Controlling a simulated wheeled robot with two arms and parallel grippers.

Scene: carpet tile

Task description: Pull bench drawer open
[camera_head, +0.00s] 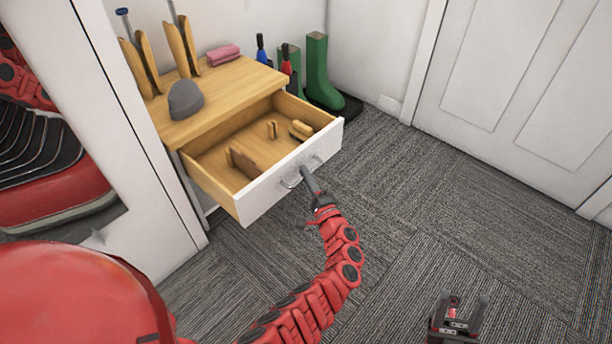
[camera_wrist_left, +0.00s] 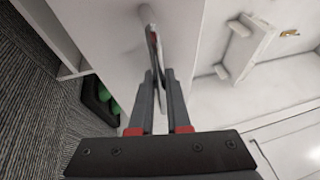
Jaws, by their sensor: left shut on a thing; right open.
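The wooden bench drawer with a white front (camera_head: 262,196) stands well out from the bench (camera_head: 225,84), so its inside shows. A thin metal handle (camera_head: 290,182) is on the drawer front. My left gripper (camera_head: 307,174) is shut on the handle, its arm reaching in from below. In the left wrist view the two fingers (camera_wrist_left: 159,85) close around the handle (camera_wrist_left: 152,38), in front of the white drawer front (camera_wrist_left: 105,35). My right gripper (camera_head: 465,302) is open and empty, low over the carpet at the bottom right.
Small brushes (camera_head: 300,130) and other wooden pieces lie in the drawer. A grey cap-shaped object (camera_head: 185,99), a pink folded cloth (camera_head: 222,54) and wooden shoe trees (camera_head: 180,48) are on the bench. Green boots (camera_head: 318,70) stand behind. A mirror (camera_head: 50,150) is at left. Carpet at right is clear.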

